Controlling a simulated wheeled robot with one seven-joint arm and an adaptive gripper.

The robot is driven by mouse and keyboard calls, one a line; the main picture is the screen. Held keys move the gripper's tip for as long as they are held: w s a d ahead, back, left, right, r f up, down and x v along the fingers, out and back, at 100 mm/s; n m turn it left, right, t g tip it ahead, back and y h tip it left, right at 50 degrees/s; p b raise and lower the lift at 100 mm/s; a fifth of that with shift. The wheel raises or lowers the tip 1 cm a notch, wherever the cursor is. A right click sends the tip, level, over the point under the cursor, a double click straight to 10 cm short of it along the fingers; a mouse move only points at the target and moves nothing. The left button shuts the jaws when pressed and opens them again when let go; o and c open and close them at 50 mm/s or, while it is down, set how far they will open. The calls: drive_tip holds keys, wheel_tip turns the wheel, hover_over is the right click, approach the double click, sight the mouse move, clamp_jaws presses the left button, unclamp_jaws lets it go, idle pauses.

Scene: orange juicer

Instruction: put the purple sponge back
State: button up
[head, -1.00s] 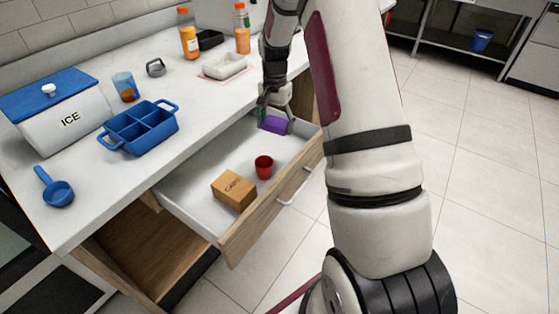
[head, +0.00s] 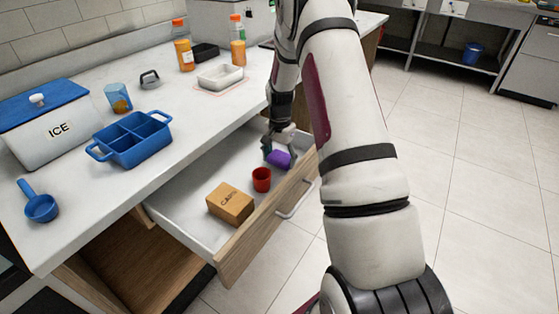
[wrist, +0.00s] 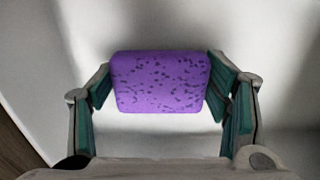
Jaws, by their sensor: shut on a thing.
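The purple sponge (wrist: 160,82) is a rounded block with dark spots, held between the two teal finger pads of my gripper (wrist: 160,90) in the wrist view. In the head view the sponge (head: 281,159) is at the far right end of the open drawer (head: 188,218), beside a red cup. My gripper (head: 279,150) reaches down into the drawer and is shut on the sponge. The pale drawer floor shows behind the sponge in the wrist view. I cannot tell whether the sponge touches the floor.
The red cup (head: 261,179) and a cardboard box (head: 230,203) stand in the drawer. On the counter are a blue divided tray (head: 131,138), an ice box (head: 58,133), a blue scoop (head: 40,206), a white dish (head: 220,77) and orange bottles (head: 184,46).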

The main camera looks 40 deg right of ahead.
drive_tip(key=shift+f, duration=0.3)
drive_tip(key=shift+f, duration=0.2)
drive_tip(key=o, duration=1.3)
drive_tip(key=shift+r, duration=0.15)
